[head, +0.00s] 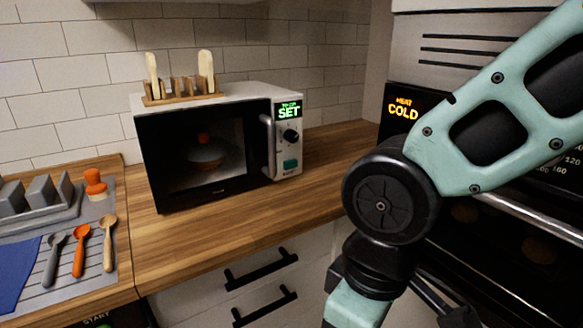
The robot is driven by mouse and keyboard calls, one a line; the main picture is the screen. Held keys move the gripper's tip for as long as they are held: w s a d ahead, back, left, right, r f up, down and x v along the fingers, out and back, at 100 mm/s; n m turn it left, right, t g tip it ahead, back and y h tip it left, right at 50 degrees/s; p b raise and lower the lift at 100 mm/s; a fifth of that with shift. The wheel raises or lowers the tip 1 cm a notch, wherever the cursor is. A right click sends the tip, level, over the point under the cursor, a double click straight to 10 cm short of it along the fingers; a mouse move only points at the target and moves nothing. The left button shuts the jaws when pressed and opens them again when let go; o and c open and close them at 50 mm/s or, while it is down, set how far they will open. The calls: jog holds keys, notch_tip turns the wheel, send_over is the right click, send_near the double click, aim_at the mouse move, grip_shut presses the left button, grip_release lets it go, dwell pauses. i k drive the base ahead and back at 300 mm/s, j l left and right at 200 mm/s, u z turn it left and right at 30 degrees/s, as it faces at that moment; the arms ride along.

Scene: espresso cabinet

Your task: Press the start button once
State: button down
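A white microwave (235,98) with a dark door (160,180) stands on the wooden counter, its door shut. Its right-hand panel has a green display (288,110) reading SET with a smaller, unclear line above, a black knob (291,136) and a teal button (291,165) low down. Small lettering under the teal button is too small to read surely. Part of a dark appliance at the bottom left edge bears the word START (96,320); any button there is cut off. My arm hangs at the right, apart from the microwave.
Spoons (81,250), a grey dish rack (40,205) and a blue cloth (15,270) lie at the left. An oven (403,108) reading COLD stands right, behind my arm. Counter right of the microwave is clear.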

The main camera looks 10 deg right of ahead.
aim_at(290, 164)
jog(key=i+j, duration=0.2)
jog(key=j, duration=0.15)
jog(key=i+j, duration=0.25)
jog(key=i+j+z, duration=0.1)
jog(key=j, duration=0.35)
jog(key=i, duration=0.1)
